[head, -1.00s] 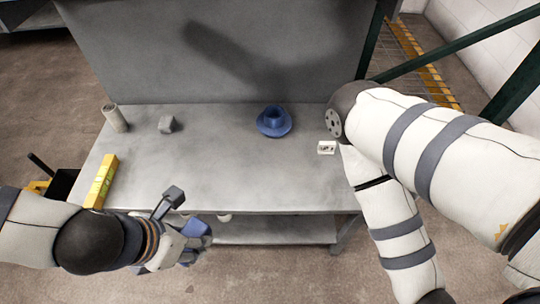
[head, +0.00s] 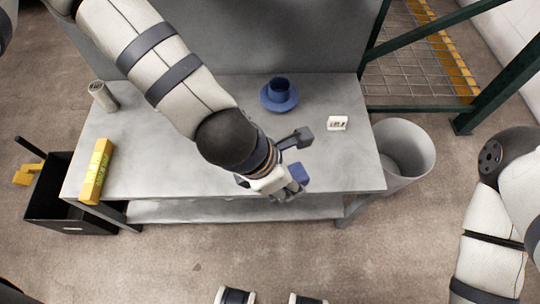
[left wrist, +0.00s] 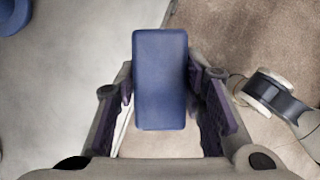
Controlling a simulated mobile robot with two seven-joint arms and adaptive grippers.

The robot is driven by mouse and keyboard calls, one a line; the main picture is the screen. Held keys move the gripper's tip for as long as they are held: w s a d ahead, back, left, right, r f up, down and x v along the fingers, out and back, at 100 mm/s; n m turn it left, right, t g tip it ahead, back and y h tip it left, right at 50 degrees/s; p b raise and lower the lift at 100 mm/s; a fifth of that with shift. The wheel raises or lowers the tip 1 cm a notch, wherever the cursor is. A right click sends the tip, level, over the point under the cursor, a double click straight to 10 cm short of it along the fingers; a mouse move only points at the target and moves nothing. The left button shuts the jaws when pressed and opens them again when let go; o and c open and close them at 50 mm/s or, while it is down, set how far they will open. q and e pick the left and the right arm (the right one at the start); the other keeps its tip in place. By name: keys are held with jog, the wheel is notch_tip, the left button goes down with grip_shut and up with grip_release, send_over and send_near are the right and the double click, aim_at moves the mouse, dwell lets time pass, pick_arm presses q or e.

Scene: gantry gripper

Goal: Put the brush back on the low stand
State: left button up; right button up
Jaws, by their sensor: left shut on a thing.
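My left gripper (head: 288,178) is shut on a blue block-shaped thing (head: 299,174), which I take to be the brush. It is held over the front edge of the grey workbench. In the left wrist view the blue block (left wrist: 160,80) sits between the two fingers (left wrist: 162,100); only its flat blue face shows. A blue round piece with a wide base and a raised cup-like middle (head: 279,96) stands on the bench behind the gripper, apart from it; it may be the low stand. My right gripper is out of view.
On the workbench (head: 150,150) are a yellow level (head: 97,171), a grey cylinder (head: 103,96) and a small white box (head: 337,123). A grey bin (head: 405,155) stands right of it, a black crate (head: 65,205) left. The bench's right part is mostly clear.

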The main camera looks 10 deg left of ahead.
pick_arm(q)
jog(key=w+a+f+b, duration=0.1)
jog(key=w+a+f, duration=0.7)
jog(key=w+f, duration=0.1)
jog(key=shift+w+a+f+b, duration=0.1)
jog(key=shift+w+a+b, duration=0.1)
jog(key=shift+a+b, duration=0.2)
jog(key=shift+w+a+f+b, duration=0.1)
jog(key=shift+f+b, duration=0.1)
jog(key=shift+f, duration=0.7)
jog(key=shift+w+a+f+b, duration=0.1)
jog(key=shift+f+b, duration=0.1)
jog(key=shift+f, duration=0.65)
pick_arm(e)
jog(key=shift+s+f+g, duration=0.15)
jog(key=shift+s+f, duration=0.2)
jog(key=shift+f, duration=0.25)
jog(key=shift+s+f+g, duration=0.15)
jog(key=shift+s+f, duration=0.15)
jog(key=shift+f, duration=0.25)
pick_arm(q)
jog(key=shift+f, duration=0.2)
jog(key=o, duration=1.1)
